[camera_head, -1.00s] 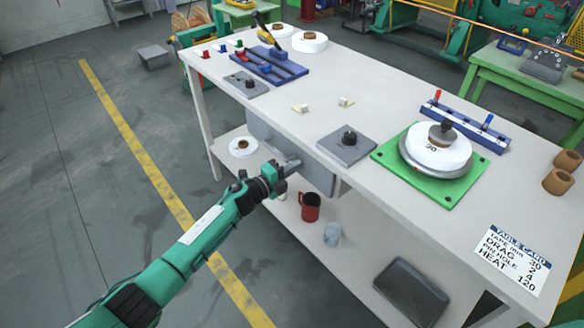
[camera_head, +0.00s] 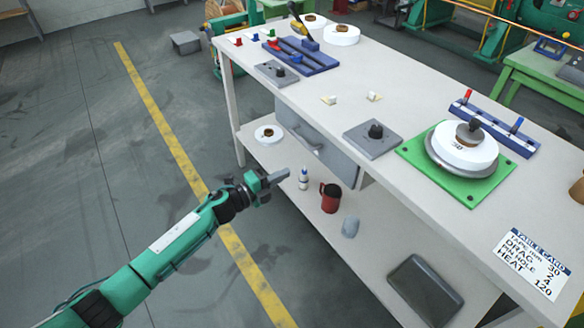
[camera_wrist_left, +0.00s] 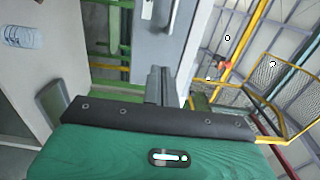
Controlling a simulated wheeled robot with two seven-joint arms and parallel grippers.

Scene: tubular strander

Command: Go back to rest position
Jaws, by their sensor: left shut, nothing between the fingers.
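My left gripper (camera_head: 277,177) is shut and empty in the head view. It is in the air over the floor, in front of the bench's left part and apart from it. In the left wrist view its dark fingers (camera_wrist_left: 159,86) are together with nothing between them. The white workbench (camera_head: 430,115) stands to its right, with a grey drawer (camera_head: 316,146) under the top and a lower shelf (camera_head: 268,152). My right gripper is in neither view.
A small white bottle (camera_head: 303,178), a red mug (camera_head: 331,198) and a grey cup (camera_head: 350,227) stand on the lower shelf near my left gripper. A dark tray (camera_head: 425,288) lies farther right. The floor (camera_head: 80,150) to the left is clear.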

